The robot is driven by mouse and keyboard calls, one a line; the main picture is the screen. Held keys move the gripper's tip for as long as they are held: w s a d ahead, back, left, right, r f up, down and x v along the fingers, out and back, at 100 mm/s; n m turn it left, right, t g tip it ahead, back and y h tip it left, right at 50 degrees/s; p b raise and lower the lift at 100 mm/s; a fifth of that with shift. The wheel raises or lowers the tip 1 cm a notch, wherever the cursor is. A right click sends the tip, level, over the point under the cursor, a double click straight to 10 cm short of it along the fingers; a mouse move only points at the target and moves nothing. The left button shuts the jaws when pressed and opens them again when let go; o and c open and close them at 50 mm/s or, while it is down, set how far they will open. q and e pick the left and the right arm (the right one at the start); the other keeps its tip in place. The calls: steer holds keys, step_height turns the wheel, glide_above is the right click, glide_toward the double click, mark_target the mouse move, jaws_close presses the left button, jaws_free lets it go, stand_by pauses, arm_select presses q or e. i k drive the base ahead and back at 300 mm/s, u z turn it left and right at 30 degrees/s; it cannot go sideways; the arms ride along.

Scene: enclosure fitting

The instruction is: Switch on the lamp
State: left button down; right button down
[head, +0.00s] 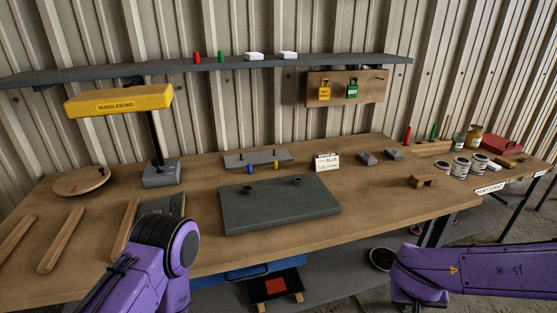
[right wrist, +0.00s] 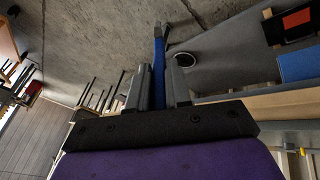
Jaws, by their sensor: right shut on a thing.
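The lamp has a long yellow head (head: 118,99) with a lettered label, a black post and a grey block base (head: 162,174) on the left of the bench in the head view. No glow shows under its head, and I cannot make out a switch. My right gripper (right wrist: 162,78) is shut on a narrow blue thing (right wrist: 158,56) with a dark end, which points away from the wrist. The right wrist view shows it over the floor, away from the lamp. My left arm rises in front of the bench, below the lamp; its gripper is not seen.
A dark grey plate (head: 279,207) with two round knobs lies mid-bench. A round wooden dish (head: 81,183) and wooden bars (head: 60,241) lie on the left. A grey shelf (head: 215,68) runs above. Cans (head: 460,165) and a red box (head: 501,144) stand at right.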

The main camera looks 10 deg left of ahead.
mark_target(154, 162)
steer(key=z, duration=2.2)
steer(key=k, duration=1.15)
steer(key=u, duration=2.1)
